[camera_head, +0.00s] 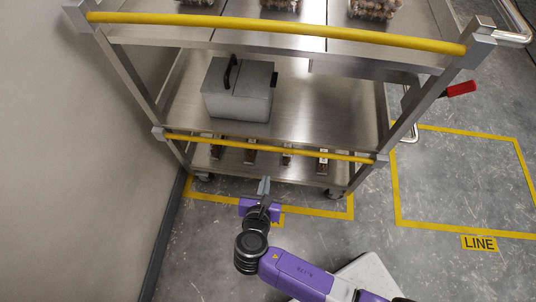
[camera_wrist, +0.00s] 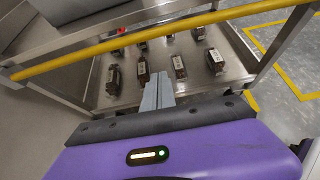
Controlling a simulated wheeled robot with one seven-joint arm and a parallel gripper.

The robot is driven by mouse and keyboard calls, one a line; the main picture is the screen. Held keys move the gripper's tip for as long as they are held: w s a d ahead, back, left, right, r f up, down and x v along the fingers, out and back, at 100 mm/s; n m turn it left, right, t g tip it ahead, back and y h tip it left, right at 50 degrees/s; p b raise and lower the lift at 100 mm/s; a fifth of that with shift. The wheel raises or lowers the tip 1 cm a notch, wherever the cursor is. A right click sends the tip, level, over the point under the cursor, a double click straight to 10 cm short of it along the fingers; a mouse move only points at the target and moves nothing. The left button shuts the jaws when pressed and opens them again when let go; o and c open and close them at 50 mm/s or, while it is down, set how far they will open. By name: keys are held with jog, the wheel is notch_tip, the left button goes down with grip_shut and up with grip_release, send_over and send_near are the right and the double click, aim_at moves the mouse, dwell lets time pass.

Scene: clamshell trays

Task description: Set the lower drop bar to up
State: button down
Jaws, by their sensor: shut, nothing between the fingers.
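The lower drop bar (camera_head: 270,148) is a yellow bar across the front of the steel cart (camera_head: 332,110), between two grey end brackets. It crosses in front of the opening of the bottom tier. In the wrist view the lower drop bar (camera_wrist: 100,48) slants across the upper part, beyond my fingertips. My gripper (camera_head: 264,182) is shut and empty, in front of the cart and just below the bar's middle in the head view. My shut fingers (camera_wrist: 158,88) point toward the bottom tier; I see no contact with the bar.
An upper yellow bar (camera_head: 270,31) spans the top tier. A grey box (camera_head: 238,100) with a black handle sits on the middle shelf. A wall (camera_head: 80,150) is close on the left; marked floor (camera_head: 460,180) lies open right.

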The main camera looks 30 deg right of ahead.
jog(key=b+x, duration=0.4)
jog(key=x, duration=0.6)
jog(key=shift+w+d+r+p, duration=0.15)
jog(key=shift+r+p, duration=0.2)
jog(key=shift+r, duration=0.6)
jog(key=shift+w+d+r+p, duration=0.15)
jog(key=shift+r+p, duration=0.15)
jog(key=shift+r, duration=0.65)
jog(key=shift+s, duration=0.1)
notch_tip(320, 180, up, 10)
jog(key=p, duration=1.3)
jog(key=shift+r, duration=0.25)
jog(key=shift+w+r, duration=0.1)
jog(key=shift+w, duration=0.1)
